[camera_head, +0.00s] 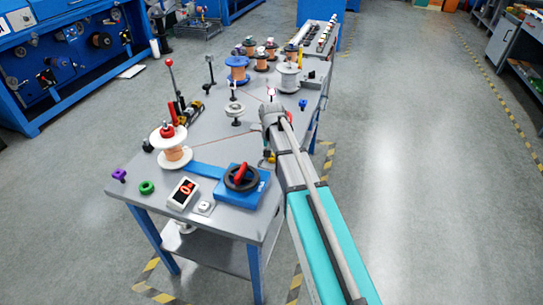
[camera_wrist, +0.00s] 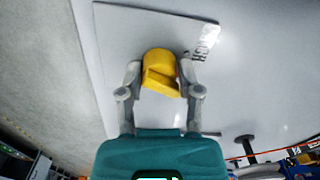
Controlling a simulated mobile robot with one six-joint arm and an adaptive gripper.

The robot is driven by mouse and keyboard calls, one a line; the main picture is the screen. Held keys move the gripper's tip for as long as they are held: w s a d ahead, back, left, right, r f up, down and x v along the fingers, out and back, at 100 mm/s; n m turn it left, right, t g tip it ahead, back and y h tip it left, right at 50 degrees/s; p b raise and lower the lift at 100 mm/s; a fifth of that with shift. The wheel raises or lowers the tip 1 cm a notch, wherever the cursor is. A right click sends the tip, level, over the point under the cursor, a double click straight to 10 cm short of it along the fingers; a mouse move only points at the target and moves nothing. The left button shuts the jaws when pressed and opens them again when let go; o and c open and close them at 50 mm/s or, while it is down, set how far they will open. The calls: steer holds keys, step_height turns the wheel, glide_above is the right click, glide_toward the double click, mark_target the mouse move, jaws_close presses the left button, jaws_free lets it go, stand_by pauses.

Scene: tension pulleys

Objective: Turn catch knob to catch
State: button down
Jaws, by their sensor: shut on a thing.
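The catch knob (camera_wrist: 160,72) is yellow and shows in the middle of the wrist view, on a grey plate (camera_wrist: 115,40). A white label (camera_wrist: 203,42) with dark lettering, partly washed out by glare, lies just right of it. My gripper (camera_wrist: 161,80) is shut on the knob, with one finger on each side. In the head view, a small yellow spot (camera_head: 270,159) beside my arm may be the knob; my arm hides most of that area.
A red-tipped lever (camera_head: 172,80) stands upright at left. Open floor lies to the right.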

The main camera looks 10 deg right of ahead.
steer(key=n, duration=0.5)
steer(key=shift+w+d+n, duration=0.1)
steer(key=shift+n, duration=0.2)
steer(key=n, duration=0.5)
steer(key=shift+w+n, duration=0.1)
steer(key=shift+n, duration=0.2)
steer(key=shift+c, duration=1.5)
jaws_free()
steer(key=shift+m, duration=0.6)
